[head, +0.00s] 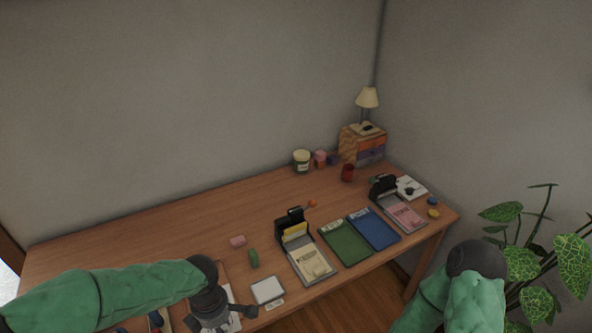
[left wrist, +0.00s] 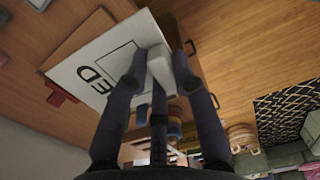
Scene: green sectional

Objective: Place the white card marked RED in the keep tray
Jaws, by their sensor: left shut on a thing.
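A white card (left wrist: 97,68) shows in the left wrist view. The letters "ED" and part of a black outline can be read; my fingers cover the rest. My left gripper (left wrist: 162,64) is shut on the white block-like grip on this card. In the head view the left gripper (head: 222,314) is at the near left part of the table, with a bit of white beside it. My right gripper is not visible.
A holder with cream cards (head: 308,262) stands left of the green tray. One with pink cards (head: 403,212) stands right of the blue tray. A small white-topped pad (head: 267,290) and a green object (head: 253,258) lie near the left gripper. The table's back left is clear.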

